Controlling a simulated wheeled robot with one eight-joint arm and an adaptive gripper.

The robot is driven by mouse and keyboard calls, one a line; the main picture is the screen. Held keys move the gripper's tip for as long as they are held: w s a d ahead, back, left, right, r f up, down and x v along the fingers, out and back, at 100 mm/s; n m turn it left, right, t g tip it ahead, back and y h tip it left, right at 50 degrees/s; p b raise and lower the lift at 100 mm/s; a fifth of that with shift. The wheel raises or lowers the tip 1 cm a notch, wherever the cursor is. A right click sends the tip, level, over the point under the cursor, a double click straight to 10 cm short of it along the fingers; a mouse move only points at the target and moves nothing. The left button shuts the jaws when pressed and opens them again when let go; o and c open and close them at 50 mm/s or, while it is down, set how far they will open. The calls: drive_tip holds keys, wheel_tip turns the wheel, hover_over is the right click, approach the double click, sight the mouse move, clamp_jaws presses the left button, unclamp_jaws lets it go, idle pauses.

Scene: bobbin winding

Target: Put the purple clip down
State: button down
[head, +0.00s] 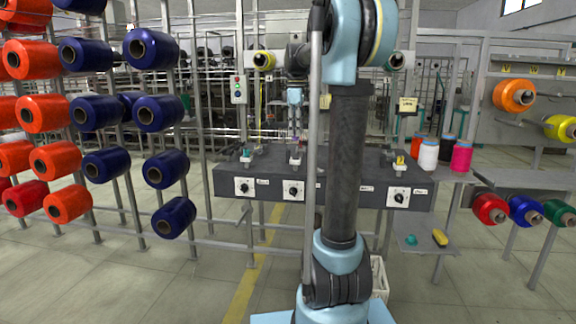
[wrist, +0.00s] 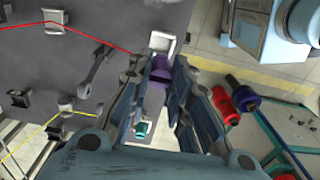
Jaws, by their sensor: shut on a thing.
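The purple clip (wrist: 161,70) shows in the wrist view between the fingertips of my gripper (wrist: 158,82), which is shut on it. A pale square block (wrist: 163,42) lies just beyond the clip in that view; whether the clip touches it I cannot tell. In the head view my gripper (head: 295,115) hangs over the middle of the dark winder bench (head: 330,190), above its middle station (head: 295,155). The clip is too small there to make out clearly.
A teal clip (head: 246,153) is at the bench's left station and a yellow piece (head: 400,160) at its right one. A red thread (wrist: 95,35) crosses the bench in the wrist view. Cones (head: 445,152) stand at right. A low shelf (head: 420,248) holds small pieces.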

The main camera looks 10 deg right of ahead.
drive_tip(key=shift+r, duration=0.45)
drive_tip(key=shift+f, duration=4.75)
drive_tip(key=c, duration=1.5)
unclamp_jaws()
drive_tip(key=shift+f, duration=0.1)
drive_tip(key=shift+o, duration=0.2)
